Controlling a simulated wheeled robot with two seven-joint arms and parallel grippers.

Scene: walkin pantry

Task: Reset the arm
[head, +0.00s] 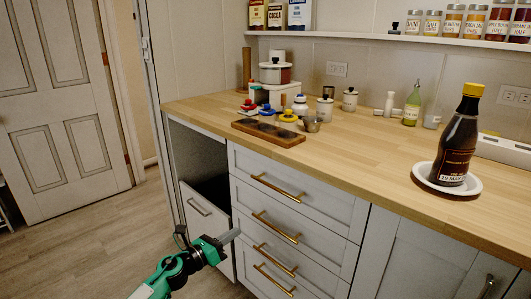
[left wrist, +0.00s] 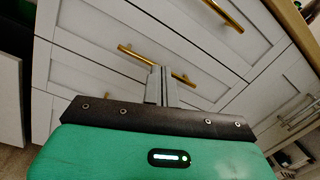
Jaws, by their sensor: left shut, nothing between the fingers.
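My left gripper (head: 231,236) is in front of the drawer fronts, below the counter's edge. In the left wrist view its two grey fingers (left wrist: 161,86) are together with nothing between them. The green arm comes in from the bottom of the head view. The fingers look close to a brass drawer handle (left wrist: 157,64) in the left wrist view; I cannot tell whether they touch it. My right gripper is not in view.
The wooden counter (head: 350,150) holds a dark bottle (head: 459,138) on a white dish (head: 425,175), a dark wooden tray (head: 268,132) and several small jars. Grey drawers (head: 290,180) with brass handles fill the front. Floor (head: 80,245) is clear at left.

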